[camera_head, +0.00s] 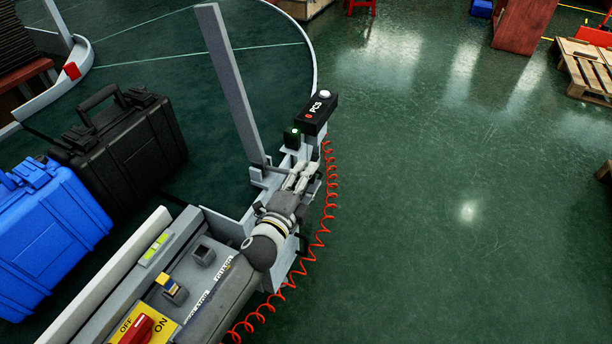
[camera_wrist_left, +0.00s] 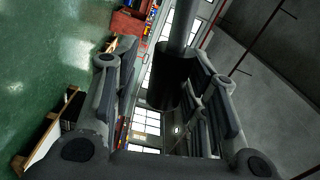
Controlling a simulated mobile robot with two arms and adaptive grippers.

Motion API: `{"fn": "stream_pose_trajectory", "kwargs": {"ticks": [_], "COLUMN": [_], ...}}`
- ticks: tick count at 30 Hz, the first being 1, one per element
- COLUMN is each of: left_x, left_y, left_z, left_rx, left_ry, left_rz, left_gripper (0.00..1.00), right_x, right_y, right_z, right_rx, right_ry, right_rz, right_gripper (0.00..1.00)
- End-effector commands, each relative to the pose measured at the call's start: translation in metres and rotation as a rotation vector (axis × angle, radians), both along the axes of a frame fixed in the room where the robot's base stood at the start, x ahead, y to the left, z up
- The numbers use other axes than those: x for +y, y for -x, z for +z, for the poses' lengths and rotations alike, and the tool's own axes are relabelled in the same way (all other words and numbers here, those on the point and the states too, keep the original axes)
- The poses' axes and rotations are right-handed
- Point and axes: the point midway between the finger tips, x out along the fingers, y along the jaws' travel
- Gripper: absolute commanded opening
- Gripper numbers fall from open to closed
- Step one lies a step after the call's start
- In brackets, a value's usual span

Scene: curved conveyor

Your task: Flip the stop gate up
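The stop gate, a long flat grey bar (camera_head: 230,85), stands raised at the end of the conveyor, its lower end at a bracket near the conveyor's edge. My left gripper (camera_head: 301,176) is just right of the bar's base, below the PC3 box. In the left wrist view, the fingers of my left gripper (camera_wrist_left: 168,85) are spread apart. A black cylinder on a grey rod (camera_wrist_left: 175,75) shows between them, with a gap on its left side; I cannot tell whether it touches the right finger. My right gripper is in neither view.
A black PC3 box (camera_head: 318,112) with a white button stands beside the gripper. A black case (camera_head: 125,150) and a blue case (camera_head: 45,235) are on the left. A red coiled cable (camera_head: 325,210) hangs along the conveyor's edge. The green floor to the right is open.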

Motion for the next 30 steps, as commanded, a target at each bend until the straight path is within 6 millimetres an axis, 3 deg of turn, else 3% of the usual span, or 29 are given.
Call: {"fn": "stream_pose_trajectory", "kwargs": {"ticks": [14,30], "left_x": [0.004,0.034], "left_y": [0.008,0.093], "left_z": [0.002,0.002], "left_rx": [-0.003,0.000], "left_ry": [0.006,0.005], "left_rz": [0.001,0.000], "left_gripper": [0.47,0.47], "right_x": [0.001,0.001], "right_y": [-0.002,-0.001], "right_z": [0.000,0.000], "right_rx": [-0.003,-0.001], "right_ry": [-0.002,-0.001], "right_rz": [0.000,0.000], "right_gripper": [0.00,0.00]}}
